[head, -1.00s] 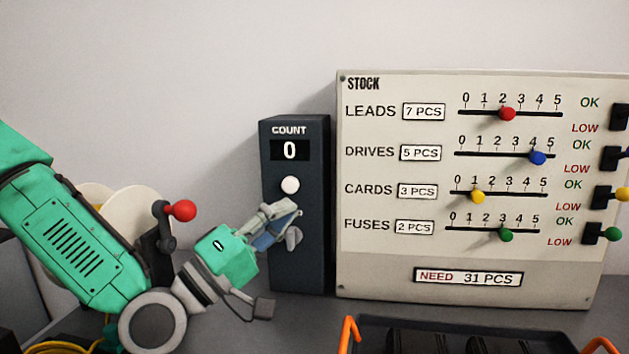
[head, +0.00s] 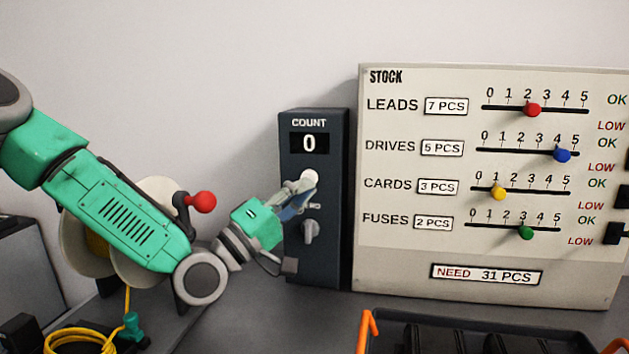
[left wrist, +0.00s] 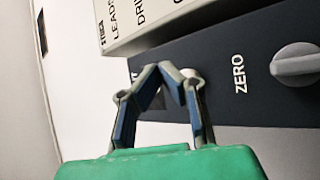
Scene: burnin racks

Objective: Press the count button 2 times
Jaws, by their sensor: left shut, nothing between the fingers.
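The dark count box (head: 329,262) stands upright left of the stock board. Its display (head: 310,144) reads 0. The white round count button (head: 310,176) is below the display, partly covered by my left gripper (head: 308,185). The gripper is shut and empty, its tips at the button's lower edge; I cannot tell whether they touch. In the left wrist view the closed fingertips (left wrist: 172,72) are beside the button (left wrist: 190,73), of which only a part shows. A grey knob (head: 310,232) sits lower on the box; the left wrist view shows it (left wrist: 296,64) beside the word ZERO. My right gripper is not in view.
The stock board (head: 400,280) with coloured sliders stands right of the box. A dark tray with orange handles (head: 367,330) is at the front right. A red-knobbed lever (head: 201,201), a reel (head: 85,235) and a yellow cable (head: 80,340) are near my left arm.

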